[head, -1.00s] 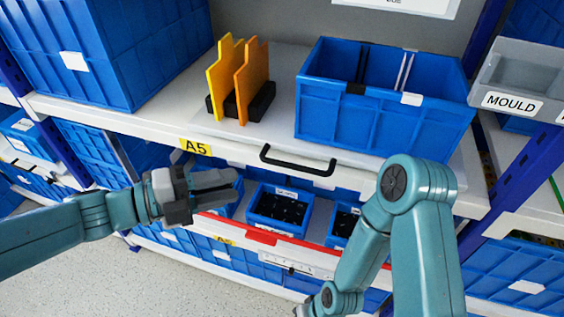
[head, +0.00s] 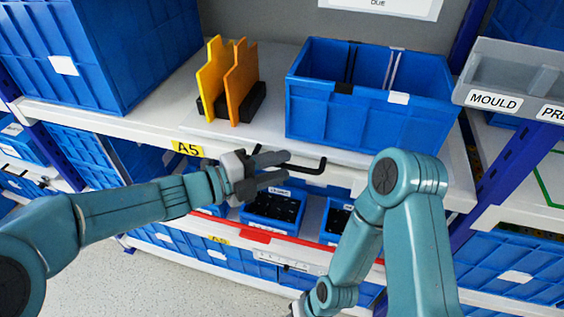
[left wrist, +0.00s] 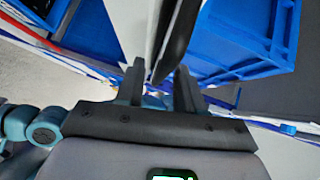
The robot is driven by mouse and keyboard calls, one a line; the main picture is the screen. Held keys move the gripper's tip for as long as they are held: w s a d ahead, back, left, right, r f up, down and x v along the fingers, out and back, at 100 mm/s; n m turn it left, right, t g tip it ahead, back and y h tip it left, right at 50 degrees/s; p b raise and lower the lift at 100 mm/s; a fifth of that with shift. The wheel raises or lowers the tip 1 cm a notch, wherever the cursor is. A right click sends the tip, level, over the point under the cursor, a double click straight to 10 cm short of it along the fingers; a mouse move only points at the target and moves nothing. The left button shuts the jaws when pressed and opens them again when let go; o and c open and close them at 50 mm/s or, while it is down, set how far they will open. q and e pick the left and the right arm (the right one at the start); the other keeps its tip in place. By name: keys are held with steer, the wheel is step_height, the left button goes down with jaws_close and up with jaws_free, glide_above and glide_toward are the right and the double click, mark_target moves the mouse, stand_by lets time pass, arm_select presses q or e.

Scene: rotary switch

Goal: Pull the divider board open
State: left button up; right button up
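The pale divider board (head: 268,133) lies on the shelf, with a curved black handle (head: 316,168) on its front edge. My left gripper (head: 287,167) is at the left part of this handle, with its two fingers spread and pointing right. In the left wrist view, the handle (left wrist: 178,38) runs between the two open fingers (left wrist: 158,88); I cannot tell whether they touch it. My right arm hangs at the lower right, and its gripper is cut off by the bottom edge.
On the board stand a blue bin (head: 375,115) and orange plates (head: 238,85) in a black holder. An A5 label (head: 188,149) marks the shelf edge. Small blue bins (head: 272,208) sit on the lower shelf. A grey MOULD tray (head: 510,75) is at the right.

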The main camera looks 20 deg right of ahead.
arm_select(q)
steer(key=shift+w+d+f, duration=0.1)
steer(key=shift+d, duration=0.6)
jaws_close()
